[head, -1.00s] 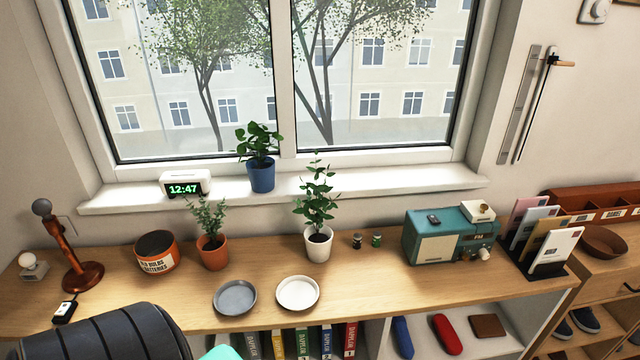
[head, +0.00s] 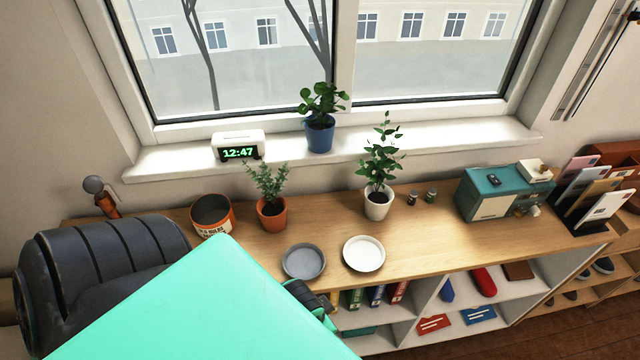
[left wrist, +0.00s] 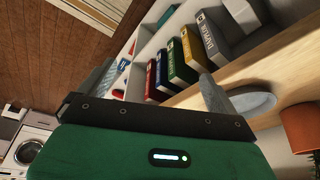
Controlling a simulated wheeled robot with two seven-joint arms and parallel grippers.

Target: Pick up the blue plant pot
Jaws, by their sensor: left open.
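The blue plant pot (head: 319,137) holds a leafy green plant and stands upright on the white window sill, right of the clock. My left arm comes in from the left in the head view, low in front of the shelf unit, and hides part of its front. My left gripper (left wrist: 156,78) shows in the left wrist view with its two grey fingers apart and nothing between them. It is well below and away from the blue pot, which is not in the left wrist view. My right gripper is in neither view.
A clock (head: 238,148) is on the sill. The sill right of the blue pot is clear.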

